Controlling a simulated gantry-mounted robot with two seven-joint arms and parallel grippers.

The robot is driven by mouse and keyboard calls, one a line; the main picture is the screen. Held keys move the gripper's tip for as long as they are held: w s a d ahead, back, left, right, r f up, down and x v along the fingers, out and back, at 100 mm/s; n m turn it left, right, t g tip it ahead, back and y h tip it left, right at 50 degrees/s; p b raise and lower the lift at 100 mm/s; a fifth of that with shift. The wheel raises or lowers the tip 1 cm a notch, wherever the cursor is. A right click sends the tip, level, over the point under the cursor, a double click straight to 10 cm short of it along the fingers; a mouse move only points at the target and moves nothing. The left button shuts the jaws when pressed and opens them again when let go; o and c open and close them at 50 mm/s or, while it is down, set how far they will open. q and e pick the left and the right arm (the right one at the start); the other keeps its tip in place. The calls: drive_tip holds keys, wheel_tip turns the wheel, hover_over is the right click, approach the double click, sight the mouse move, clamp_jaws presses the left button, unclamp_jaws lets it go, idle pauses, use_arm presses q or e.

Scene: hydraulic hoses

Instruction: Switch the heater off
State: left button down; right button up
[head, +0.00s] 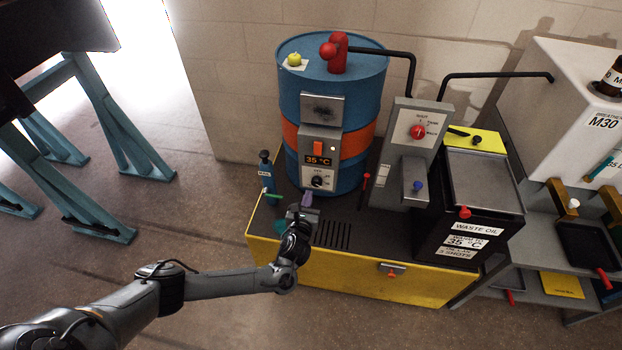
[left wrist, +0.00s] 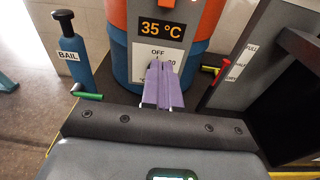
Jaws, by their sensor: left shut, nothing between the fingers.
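The heater control box (head: 308,169) is grey and fixed to the front of a blue drum (head: 290,100) with an orange band. It has a red switch (head: 318,148), a display (head: 319,161) reading 35 °C and a black round knob (head: 317,182) below. In the left wrist view the display (left wrist: 161,31) stands above an OFF label (left wrist: 158,51). My left gripper (head: 308,196) is shut and empty, its purple fingers just below and in front of the knob. In the left wrist view the fingers (left wrist: 161,72) hide the knob, so its setting and any contact cannot be told.
A blue bottle labelled BAIL (left wrist: 72,52) stands left of the gripper, a green handle (left wrist: 88,95) near it. A grey panel with a red knob (head: 417,132) and a black waste oil box (head: 430,222) stand right. The yellow-sided bench (head: 350,275) has a slotted top.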

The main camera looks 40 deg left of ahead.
use_arm(q)
wheel_tip(320, 180, up, 8)
drive_tip(key=b, duration=0.2)
drive_tip(key=shift+s+a+g+h, duration=0.15)
drive_tip(key=shift+s+g+h, duration=0.05)
drive_tip(key=shift+g+h, duration=0.2)
drive_tip(key=b, duration=0.6)
approach(316, 152)
drive_tip(key=x, duration=0.5)
drive_tip(key=shift+w+f, duration=0.2)
drive_tip(key=shift+w+a, duration=0.35)
drive_tip(key=shift+w, duration=0.25)
